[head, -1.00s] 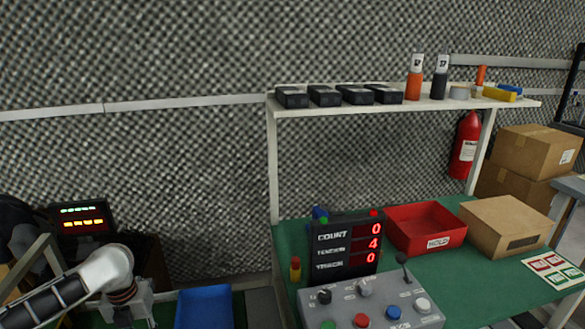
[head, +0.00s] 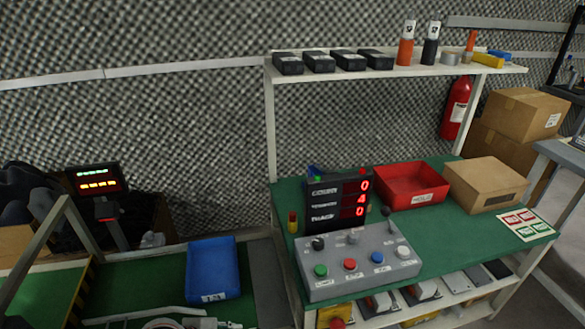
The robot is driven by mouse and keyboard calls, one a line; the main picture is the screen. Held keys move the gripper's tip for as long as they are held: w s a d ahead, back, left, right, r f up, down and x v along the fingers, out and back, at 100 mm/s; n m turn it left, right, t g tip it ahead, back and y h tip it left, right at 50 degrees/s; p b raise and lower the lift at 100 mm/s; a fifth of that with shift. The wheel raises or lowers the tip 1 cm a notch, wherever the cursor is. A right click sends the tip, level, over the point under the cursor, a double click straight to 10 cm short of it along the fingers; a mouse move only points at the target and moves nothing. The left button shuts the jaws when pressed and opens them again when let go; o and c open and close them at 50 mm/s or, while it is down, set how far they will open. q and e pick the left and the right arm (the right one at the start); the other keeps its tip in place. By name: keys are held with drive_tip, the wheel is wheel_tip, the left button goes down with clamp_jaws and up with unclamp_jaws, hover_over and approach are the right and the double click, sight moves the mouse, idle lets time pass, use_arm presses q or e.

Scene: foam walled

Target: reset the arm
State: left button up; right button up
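Neither of my grippers can be made out in the head view, and no arm clearly reaches in from the left or right. A pale rounded part (head: 165,323) shows at the bottom edge, cut off by the frame; I cannot tell what it is. The grey control box (head: 340,284) stands on the green bench (head: 445,228), with green, red, blue and white buttons and a small black lever. Behind it, the black display (head: 322,200) shows red digits 0, 4 and 0.
A blue bin (head: 212,268) sits on a lower green surface at left, near a small lit screen (head: 97,180). A red tray (head: 411,184) and cardboard box (head: 484,184) stand on the bench. A shelf (head: 400,72) above holds black boxes and bottles. A fire extinguisher (head: 455,108) hangs behind.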

use_arm(q)
drive_tip(key=s+a+r+n+t+y+p, duration=0.1)
drive_tip(key=s+a+r+n+t+p, duration=0.1)
drive_tip(key=s+n, duration=0.5)
drive_tip(key=s+a+r+n+t+y+p, duration=0.1)
drive_tip(key=s+a+r+n+t+p, duration=0.1)
drive_tip(key=s+n, duration=0.5)
drive_tip(key=shift+s+r+t, duration=0.5)
drive_tip(key=shift+s+r, duration=0.15)
drive_tip(key=shift+r, duration=0.05)
use_arm(e)
drive_tip(key=shift+v, duration=1)
use_arm(q)
drive_tip(key=shift+a, duration=0.1)
use_arm(e)
drive_tip(key=shift+w+a+r, duration=0.2)
drive_tip(key=shift+w+r, duration=0.05)
drive_tip(key=shift+r, duration=0.15)
